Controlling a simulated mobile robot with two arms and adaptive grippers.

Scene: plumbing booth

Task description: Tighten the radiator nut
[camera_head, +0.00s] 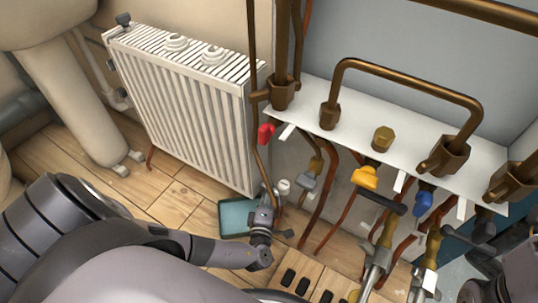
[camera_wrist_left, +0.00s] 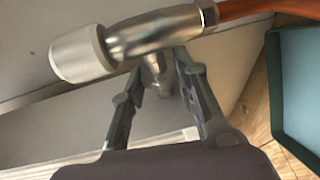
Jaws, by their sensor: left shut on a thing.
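The white radiator (camera_head: 185,110) stands against the wall in the head view. At its lower right is a valve with a white cap (camera_head: 284,186). In the left wrist view the white cap (camera_wrist_left: 82,55) sits on a shiny metal valve body (camera_wrist_left: 150,35). The metal radiator nut (camera_wrist_left: 157,72) is below the body, between my left gripper's fingers (camera_wrist_left: 158,85). My left gripper (camera_head: 264,215) is shut on it, and its fingers partly hide it. My right gripper (camera_head: 478,240) is at the lower right, partly cut off; its jaw state is unclear.
A copper pipe (camera_wrist_left: 245,10) runs from the valve body. A teal tray (camera_head: 236,218) lies on the wooden floor beside my left gripper. A white shelf (camera_head: 350,125) with brass fittings, copper pipes and coloured valve handles overhangs the right side. A pedestal basin (camera_head: 65,90) stands at left.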

